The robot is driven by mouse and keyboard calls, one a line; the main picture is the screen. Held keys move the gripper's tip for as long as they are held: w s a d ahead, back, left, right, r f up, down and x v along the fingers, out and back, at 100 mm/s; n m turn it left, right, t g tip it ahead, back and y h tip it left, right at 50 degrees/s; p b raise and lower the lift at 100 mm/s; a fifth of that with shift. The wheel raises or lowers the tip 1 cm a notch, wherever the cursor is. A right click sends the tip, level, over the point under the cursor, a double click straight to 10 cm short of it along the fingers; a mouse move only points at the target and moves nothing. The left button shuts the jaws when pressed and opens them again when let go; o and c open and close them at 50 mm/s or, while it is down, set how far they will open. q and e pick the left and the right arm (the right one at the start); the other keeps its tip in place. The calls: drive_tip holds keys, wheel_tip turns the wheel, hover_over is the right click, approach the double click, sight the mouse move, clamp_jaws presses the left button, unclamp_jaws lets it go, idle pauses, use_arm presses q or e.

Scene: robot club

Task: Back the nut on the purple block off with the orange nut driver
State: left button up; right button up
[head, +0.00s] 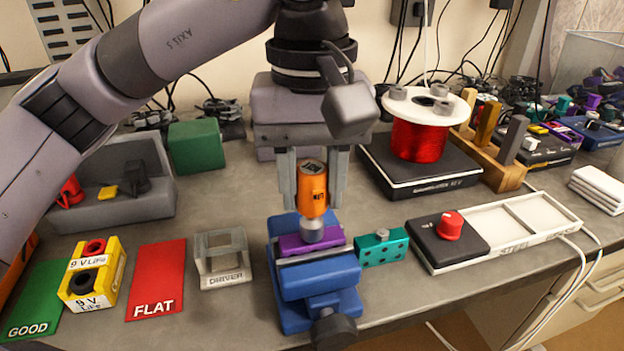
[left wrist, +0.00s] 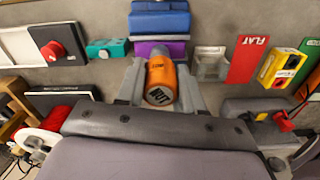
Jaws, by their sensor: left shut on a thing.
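The orange nut driver (head: 312,192) stands upright with its metal socket end down on the purple block (head: 293,243), hiding the nut there. The purple block is clamped in the blue vise (head: 320,284). My left gripper (head: 313,190) points down and is shut on the orange driver's handle. In the left wrist view the driver (left wrist: 162,82) sits between the two fingers, with the purple block (left wrist: 160,49) and blue vise (left wrist: 160,18) beyond it. The driver's clear stand, labelled DRIVER (head: 223,262), is empty to the left of the vise. My right gripper does not show.
A teal block (head: 382,250) stands right of the vise, beside a black box with a red knob (head: 450,226) and white tray. Left are a red FLAT mat (head: 156,283), a yellow battery tester (head: 92,275) and a green GOOD mat (head: 38,302). A red wire spool (head: 417,138) stands behind.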

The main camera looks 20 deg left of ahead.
use_arm(q)
drive_tip(key=o, duration=1.1)
drive_tip(key=shift+m, duration=1)
drive_tip(key=m+p, duration=0.1)
drive_tip(key=m, duration=0.9)
drive_tip(key=shift+m+p, duration=0.3)
